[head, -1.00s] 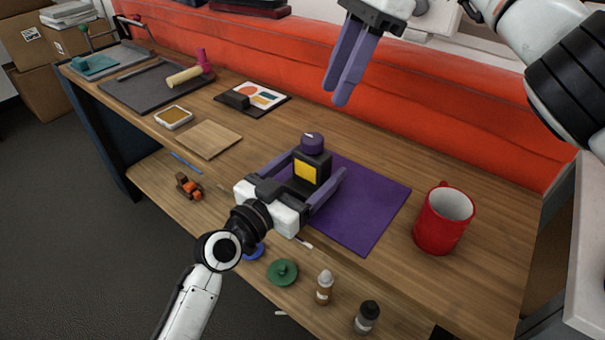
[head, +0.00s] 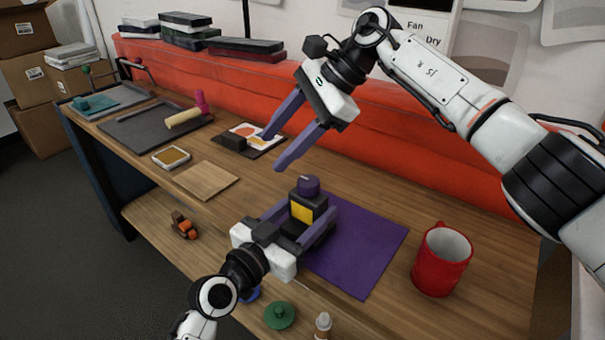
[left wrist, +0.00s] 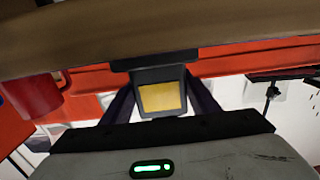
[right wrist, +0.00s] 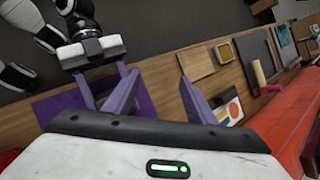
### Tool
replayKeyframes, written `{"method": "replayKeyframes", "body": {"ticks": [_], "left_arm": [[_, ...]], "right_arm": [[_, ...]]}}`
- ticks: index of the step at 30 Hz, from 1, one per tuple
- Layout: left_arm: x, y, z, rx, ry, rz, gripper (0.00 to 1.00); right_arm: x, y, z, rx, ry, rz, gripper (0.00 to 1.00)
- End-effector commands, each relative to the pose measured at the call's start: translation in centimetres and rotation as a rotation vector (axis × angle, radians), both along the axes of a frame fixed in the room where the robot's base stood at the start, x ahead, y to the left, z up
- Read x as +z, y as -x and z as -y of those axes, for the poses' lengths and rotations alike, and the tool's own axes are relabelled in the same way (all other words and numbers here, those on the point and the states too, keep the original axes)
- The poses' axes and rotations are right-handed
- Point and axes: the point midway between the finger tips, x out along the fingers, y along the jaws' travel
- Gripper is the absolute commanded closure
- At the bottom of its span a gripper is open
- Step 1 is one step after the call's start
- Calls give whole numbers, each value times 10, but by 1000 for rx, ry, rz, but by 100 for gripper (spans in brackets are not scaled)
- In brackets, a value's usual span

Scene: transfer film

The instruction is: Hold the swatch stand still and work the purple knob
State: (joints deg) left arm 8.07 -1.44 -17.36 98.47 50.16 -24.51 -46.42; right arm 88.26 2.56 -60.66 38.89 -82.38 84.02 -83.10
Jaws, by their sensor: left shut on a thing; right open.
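The swatch stand (head: 302,213) is a small black block with a yellow panel, upright on the purple mat (head: 360,245). Its purple knob (head: 308,186) sits on top. My left gripper (head: 310,212) is shut on the stand from the front, one finger on each side. In the left wrist view the stand (left wrist: 160,96) shows between the fingers; the knob is hidden there. My right gripper (head: 272,152) is open and empty, above and to the left of the knob, its fingers pointing down and left. I cannot make out the knob in the right wrist view.
A red mug (head: 441,262) stands right of the mat. A brown board (head: 207,180), a tan-filled dish (head: 171,158) and a printed card with a black block (head: 232,143) lie left. A green lid (head: 280,315) and a bottle (head: 323,325) are in front.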

Motion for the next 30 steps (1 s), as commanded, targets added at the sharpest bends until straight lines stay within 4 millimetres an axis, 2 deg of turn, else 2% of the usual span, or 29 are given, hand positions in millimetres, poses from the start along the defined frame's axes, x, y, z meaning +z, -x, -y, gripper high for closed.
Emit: {"method": "replayKeyframes", "body": {"ticks": [1,6,10,14,17,22,26,30], "left_arm": [[0,0,0,0,0,0,76],[0,0,0,0,-1,-1,76],[0,0,0,0,-1,-1,76],[0,0,0,0,-1,-1,76],[0,0,0,0,-1,-1,76],[-1,0,0,0,-1,-1,76],[-1,0,0,0,-1,-1,76],[-1,0,0,0,-1,-1,76]], "right_arm": [[-10,2,-20,21,-90,32,49],[-12,13,-75,23,-414,148,49],[-1,24,-98,-42,-650,215,49],[13,36,-101,-159,-859,258,49],[22,42,-91,-286,-996,278,49],[24,52,-54,-558,-1153,279,49],[11,61,-15,-798,-1202,254,49],[-15,77,27,-1039,-1183,207,49]]}}
